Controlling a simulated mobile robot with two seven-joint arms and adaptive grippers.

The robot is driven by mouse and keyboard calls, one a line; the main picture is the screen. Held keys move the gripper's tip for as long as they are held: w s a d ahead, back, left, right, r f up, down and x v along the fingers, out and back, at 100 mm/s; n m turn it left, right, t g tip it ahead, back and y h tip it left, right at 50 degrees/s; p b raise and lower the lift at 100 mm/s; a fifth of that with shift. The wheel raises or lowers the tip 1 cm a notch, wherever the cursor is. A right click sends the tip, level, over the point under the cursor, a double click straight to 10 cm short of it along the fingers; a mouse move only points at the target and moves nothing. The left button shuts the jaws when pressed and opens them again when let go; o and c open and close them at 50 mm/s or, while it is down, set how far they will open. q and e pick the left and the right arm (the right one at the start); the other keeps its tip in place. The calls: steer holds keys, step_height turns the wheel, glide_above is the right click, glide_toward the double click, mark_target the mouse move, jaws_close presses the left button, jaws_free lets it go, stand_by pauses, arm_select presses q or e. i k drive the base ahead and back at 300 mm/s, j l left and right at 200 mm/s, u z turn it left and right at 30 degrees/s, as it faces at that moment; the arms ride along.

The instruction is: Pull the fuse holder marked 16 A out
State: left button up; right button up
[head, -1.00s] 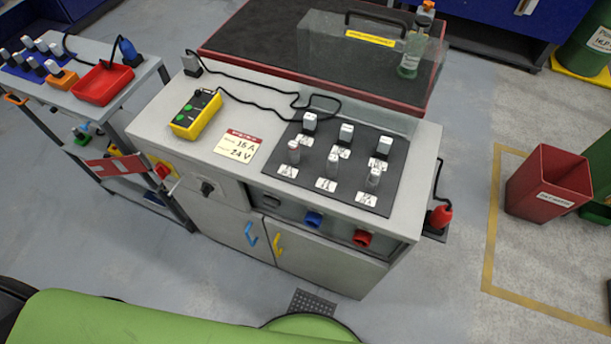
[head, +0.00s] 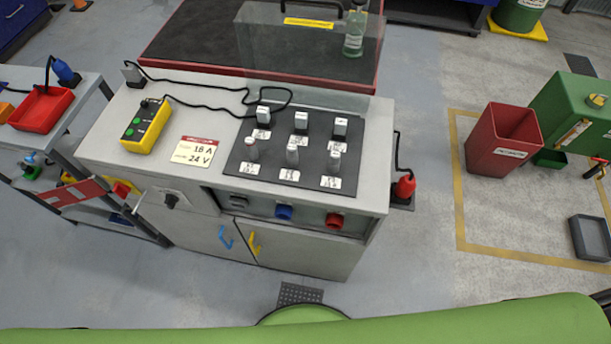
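Several fuse holders stand upright in two rows on a dark panel (head: 237,170) on top of a grey cabinet. The back row has three with pale block-shaped caps: left (head: 263,115), middle (head: 301,121) and right (head: 339,127). The front row has three slimmer grey ones: left (head: 252,149), middle (head: 292,155) and right (head: 333,161). A white label lies in front of each, too small to read. A card (head: 195,152) left of the panel shows an ampere value, its digits blurred, and 24 V. Neither gripper is in view.
A yellow control box (head: 146,126) with a black cable sits on the cabinet top (head: 104,138). A clear guard (head: 300,55) stands behind the panel. A trolley with a red tray (head: 41,109) is at left. A red bin (head: 497,143) stands right, with free floor between.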

mark_target(250, 141)
steer(key=i+j, duration=0.15)
steer(key=j, duration=0.45)
steer(key=i+j+u, duration=0.15)
steer(key=j, duration=0.45)
steer(key=i+j, duration=0.15)
steer(key=j, duration=0.4)
steer(key=i+j+u, duration=0.1)
steer(key=j, duration=0.5)
steer(key=i+j, duration=0.25)
steer(key=j, duration=0.3)
steer(key=i+j+u, duration=0.15)
steer(key=j, duration=0.4)
steer(key=i+j, duration=0.25)
steer(key=j, duration=0.3)
steer(key=i+j+u, duration=0.1)
steer(key=i+j, duration=0.15)
steer(key=j, duration=0.3)
